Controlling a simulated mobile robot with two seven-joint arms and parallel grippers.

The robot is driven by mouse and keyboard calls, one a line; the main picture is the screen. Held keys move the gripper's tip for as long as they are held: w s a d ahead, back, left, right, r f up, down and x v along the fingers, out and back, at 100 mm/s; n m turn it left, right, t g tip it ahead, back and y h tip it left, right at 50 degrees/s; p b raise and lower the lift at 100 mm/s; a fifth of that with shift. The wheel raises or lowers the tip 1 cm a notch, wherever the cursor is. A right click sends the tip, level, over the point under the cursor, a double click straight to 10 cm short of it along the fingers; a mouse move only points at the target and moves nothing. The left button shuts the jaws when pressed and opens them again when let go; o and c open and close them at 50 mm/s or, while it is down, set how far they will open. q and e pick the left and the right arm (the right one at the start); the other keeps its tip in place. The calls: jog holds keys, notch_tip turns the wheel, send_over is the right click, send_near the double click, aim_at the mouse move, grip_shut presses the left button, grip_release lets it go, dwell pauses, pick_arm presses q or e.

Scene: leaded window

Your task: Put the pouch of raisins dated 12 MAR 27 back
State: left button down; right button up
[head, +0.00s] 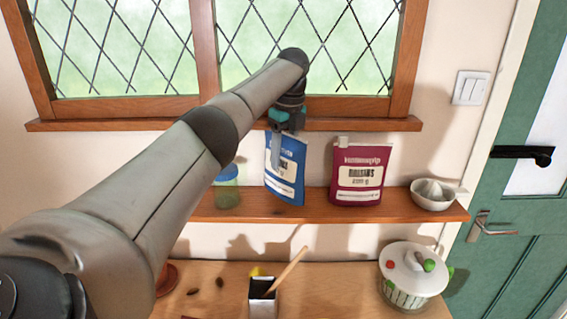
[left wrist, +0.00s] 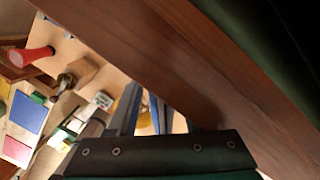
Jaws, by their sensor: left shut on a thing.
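A blue pouch (head: 287,180) with a pale label hangs upright from my left gripper (head: 277,145), which is shut on its top edge. Its bottom is at the wooden shelf (head: 245,207); I cannot tell if it touches. A dark red pouch (head: 362,178) with a similar label stands to its right on the shelf, apart from it. The labels are too blurred to read a date. In the left wrist view, a sliver of blue (left wrist: 166,115) shows between the gripper fingers (left wrist: 155,115). My right gripper is out of view.
A blue-lidded jar (head: 227,190) stands left of the blue pouch, and a white bowl (head: 435,194) at the shelf's right end. The window sill (head: 350,124) runs just above. Below, a counter holds a white-lidded pot (head: 412,275) and a box with a stick (head: 262,298).

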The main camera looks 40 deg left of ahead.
pick_arm(q)
jog(key=shift+f, duration=0.9)
jog(key=shift+w+a+f+p, duration=0.15)
jog(key=shift+w+f+p, duration=0.05)
jog(key=shift+f+p, duration=0.2)
jog(key=shift+f, duration=0.1)
jog(key=shift+c, duration=1.5)
grip_release()
